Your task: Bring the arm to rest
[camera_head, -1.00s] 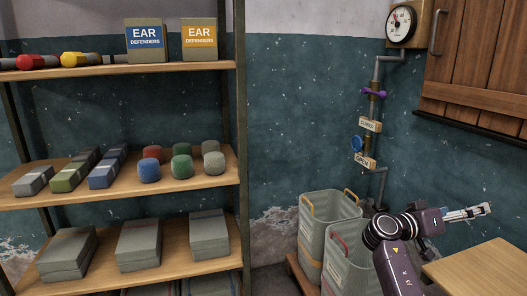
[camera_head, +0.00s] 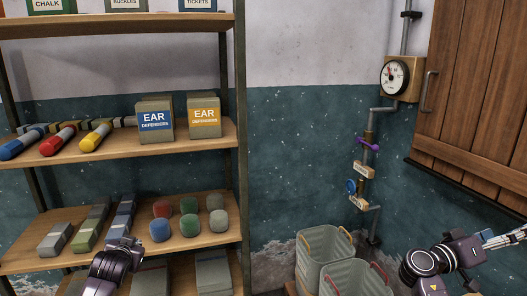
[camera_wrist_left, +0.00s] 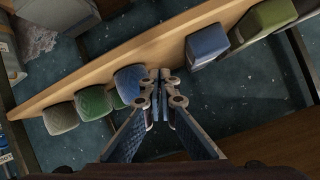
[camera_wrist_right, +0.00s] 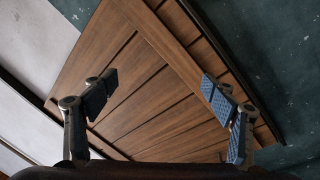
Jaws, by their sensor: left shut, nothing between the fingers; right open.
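My left gripper (camera_head: 125,243) rises from the bottom of the head view in front of the shelf's lower board, near the dark blue block. In the left wrist view it is shut and empty (camera_wrist_left: 161,78), beside a rounded blue block (camera_wrist_left: 130,84) at the shelf edge; I cannot tell whether it touches the block. My right gripper (camera_head: 504,238) is at the lower right edge of the head view, pointing right below the wooden shutter. In the right wrist view it is open and empty (camera_wrist_right: 160,90), with the shutter's planks (camera_wrist_right: 150,60) beyond its fingers.
A shelf unit (camera_head: 60,248) on the left holds blocks, tools and ear defender boxes (camera_head: 155,120). Grey crates (camera_head: 322,258) stand at bottom centre. A pipe with a gauge (camera_head: 394,77) and valves runs along the wall beside the wooden shutter (camera_head: 475,90). Bare wall lies between shelf and pipe.

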